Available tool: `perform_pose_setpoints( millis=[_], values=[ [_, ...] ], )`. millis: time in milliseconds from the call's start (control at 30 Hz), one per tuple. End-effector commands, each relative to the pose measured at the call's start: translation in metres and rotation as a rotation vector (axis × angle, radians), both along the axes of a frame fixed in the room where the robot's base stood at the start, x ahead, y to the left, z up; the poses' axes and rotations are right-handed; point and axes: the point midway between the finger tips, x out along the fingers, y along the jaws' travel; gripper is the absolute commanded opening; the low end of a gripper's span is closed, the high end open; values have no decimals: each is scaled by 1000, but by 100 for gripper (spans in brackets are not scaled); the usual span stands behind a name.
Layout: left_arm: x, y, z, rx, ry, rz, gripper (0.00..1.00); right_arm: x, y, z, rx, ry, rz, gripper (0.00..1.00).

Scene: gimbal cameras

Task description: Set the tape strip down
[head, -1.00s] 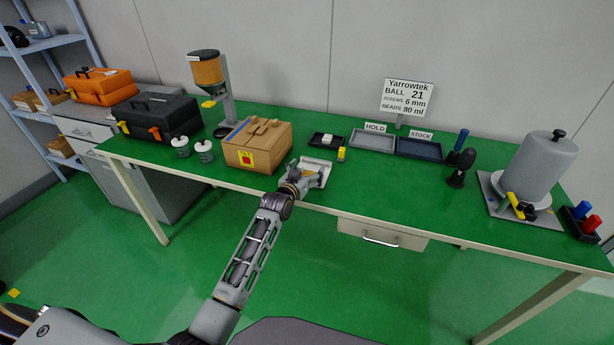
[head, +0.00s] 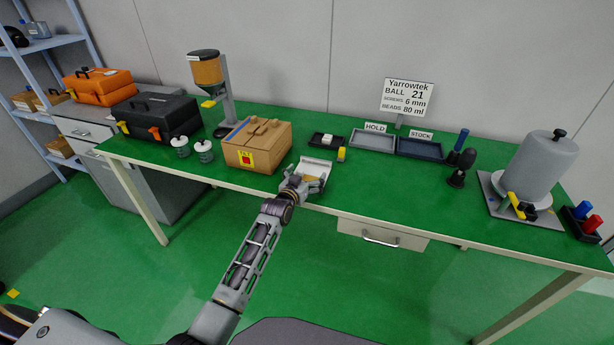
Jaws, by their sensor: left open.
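My left gripper (head: 305,179) is open at the front edge of the green workbench (head: 370,190). Its fingers are spread in front of a pale, flat white piece (head: 315,163) lying on the bench. A small tan patch shows between the fingers; I cannot tell whether it is the tape strip or whether it touches a finger. No tape strip can be made out for certain, and the gripper hides part of this spot. My right gripper is not in view.
A cardboard box (head: 265,140) stands left of the gripper. A small yellow item (head: 341,155) and a black tray (head: 314,140) sit behind it. The HOLD tray (head: 372,147) and STOCK tray (head: 420,155) are further right. The front bench between gripper and grey cylinder (head: 545,165) is clear.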

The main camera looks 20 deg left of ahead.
Motion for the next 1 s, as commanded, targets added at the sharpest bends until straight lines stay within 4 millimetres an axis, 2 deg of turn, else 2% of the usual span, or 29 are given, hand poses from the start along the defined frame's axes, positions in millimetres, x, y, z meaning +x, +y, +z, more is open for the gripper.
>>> perform_pose_setpoints(
  millis=[300,467,1000],
  values=[
    [0,0,3,0,-1,0,100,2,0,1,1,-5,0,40],
    [-7,1,3,0,0,0,100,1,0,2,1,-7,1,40],
    [-52,7,10,1,1,1,100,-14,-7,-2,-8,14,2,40]
  ],
)
